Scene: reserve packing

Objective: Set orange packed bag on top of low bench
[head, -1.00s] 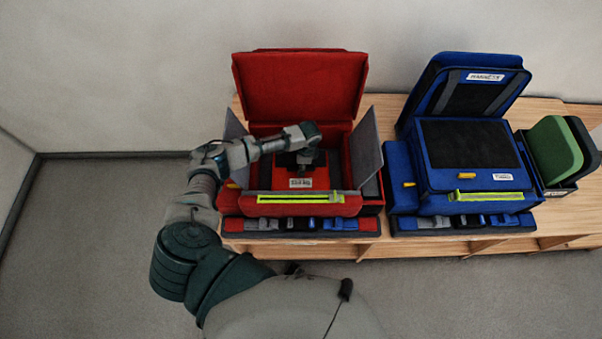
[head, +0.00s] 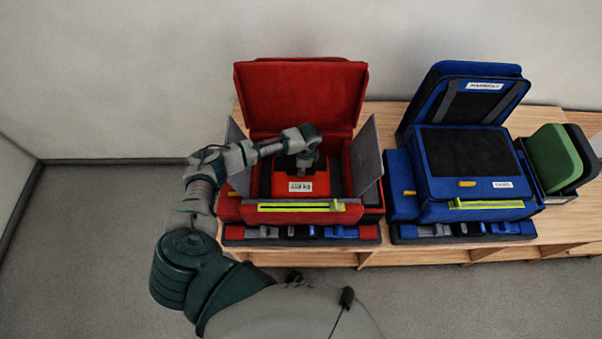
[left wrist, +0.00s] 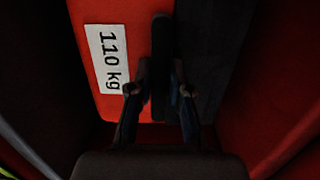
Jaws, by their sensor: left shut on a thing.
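An orange-red packed bag (head: 283,178) with a white weight label sits inside an open red case. In the left wrist view the bag (left wrist: 125,15) has a label reading "110 kg" and a dark bar-like handle. My left gripper (head: 305,163) reaches down into the case from above. In the left wrist view its fingers (left wrist: 160,88) are shut on the handle. The bag's underside is hidden. The low wooden bench (head: 545,118) runs along the wall under the cases. My right gripper is not in view.
The red case (head: 300,95) has its lid up and grey side flaps (head: 366,172) standing open close around the bag. A blue case (head: 405,190) stands to its right, then a dark bin with green pads (head: 552,158). Pouched strips lie along the bench front. Floor at left is clear.

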